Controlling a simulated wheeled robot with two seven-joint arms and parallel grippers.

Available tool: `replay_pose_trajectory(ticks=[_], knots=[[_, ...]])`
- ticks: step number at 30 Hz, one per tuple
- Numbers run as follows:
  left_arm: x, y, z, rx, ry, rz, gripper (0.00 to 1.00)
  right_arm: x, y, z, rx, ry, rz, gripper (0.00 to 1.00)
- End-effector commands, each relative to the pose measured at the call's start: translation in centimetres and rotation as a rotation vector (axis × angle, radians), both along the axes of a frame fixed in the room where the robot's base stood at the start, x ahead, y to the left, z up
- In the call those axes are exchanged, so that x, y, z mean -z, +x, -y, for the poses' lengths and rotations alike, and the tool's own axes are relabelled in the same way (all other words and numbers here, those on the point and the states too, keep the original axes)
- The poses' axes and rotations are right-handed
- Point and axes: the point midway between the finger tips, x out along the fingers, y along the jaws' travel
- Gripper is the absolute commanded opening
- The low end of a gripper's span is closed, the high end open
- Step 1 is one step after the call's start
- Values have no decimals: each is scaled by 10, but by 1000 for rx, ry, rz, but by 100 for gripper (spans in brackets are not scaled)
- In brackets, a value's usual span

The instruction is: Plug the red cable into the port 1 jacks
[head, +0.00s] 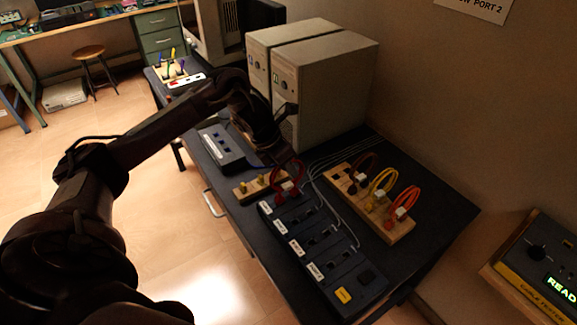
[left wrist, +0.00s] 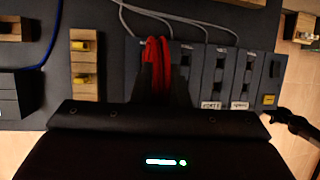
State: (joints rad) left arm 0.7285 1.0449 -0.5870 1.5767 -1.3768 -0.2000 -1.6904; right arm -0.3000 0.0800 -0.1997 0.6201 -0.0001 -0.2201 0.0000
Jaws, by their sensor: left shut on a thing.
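My left gripper (head: 281,158) is shut on the red cable (head: 291,180). The red cable is a loop; it also shows between the fingers in the left wrist view (left wrist: 158,62). The loop hangs at the far end of the dark port box (head: 325,250), which has several white-labelled sections. In the left wrist view, the box (left wrist: 228,75) lies under and right of the cable. The fingers and cable cover the leftmost section there. The cable's plug ends are hidden, so I cannot tell whether they touch jacks.
A wooden rack (head: 398,232) holds dark red, yellow and orange cables right of the port box. A wooden block (head: 243,193) with yellow pegs sits left of it. A blue-grey device (head: 222,150) and beige computer cases (head: 325,85) stand behind. Thin grey wires run across the table.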

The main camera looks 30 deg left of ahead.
Motion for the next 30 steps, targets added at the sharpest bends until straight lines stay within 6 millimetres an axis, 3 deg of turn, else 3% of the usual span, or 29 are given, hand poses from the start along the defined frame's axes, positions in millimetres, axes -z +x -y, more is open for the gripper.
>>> replay_pose_trajectory(ticks=[19, 20, 25, 30], knots=[[4, 0, -1, 0, 0, 1, 0, 4, 0, -1, 0, 1, 0, 36], [4, 0, -1, 0, 0, 1, 15, 4, 0, -1, 0, 1, 0, 36], [4, 0, -1, 0, 0, 0, 38, 4, 0, -1, 0, 1, 0, 36], [4, 0, -1, 0, 0, 0, 39, 4, 0, -1, 0, 1, 0, 36]])
